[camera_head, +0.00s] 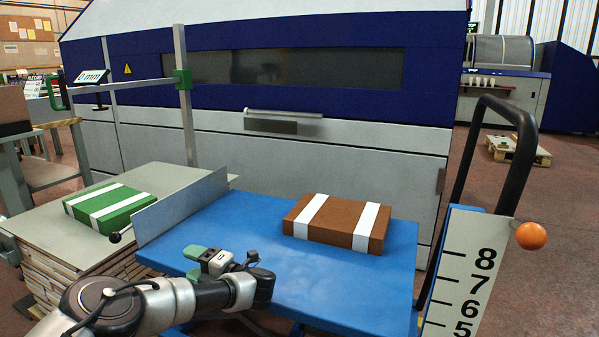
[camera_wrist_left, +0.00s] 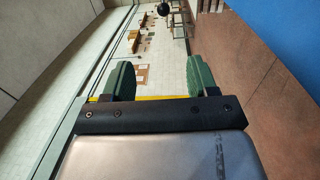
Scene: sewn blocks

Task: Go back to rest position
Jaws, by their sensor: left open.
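My left arm reaches in from the lower left in the head view. Its gripper (camera_head: 192,262) is over the near left part of the blue table (camera_head: 240,225), with green fingertips pointing left. In the left wrist view the two green fingers of the gripper (camera_wrist_left: 160,78) stand apart with nothing between them. A brown block with two white bands (camera_head: 335,222) lies on the blue table, behind and to the right of the gripper. A green block with white bands (camera_head: 110,205) lies on the grey-topped stack at left. My right gripper is not in view.
A thin metal plate (camera_head: 180,207) stands between the stack (camera_head: 60,230) and the blue table. A numbered scale board (camera_head: 465,270), a black handle (camera_head: 510,165) and an orange ball (camera_head: 531,236) are at right. A large blue and grey machine (camera_head: 320,150) fills the back.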

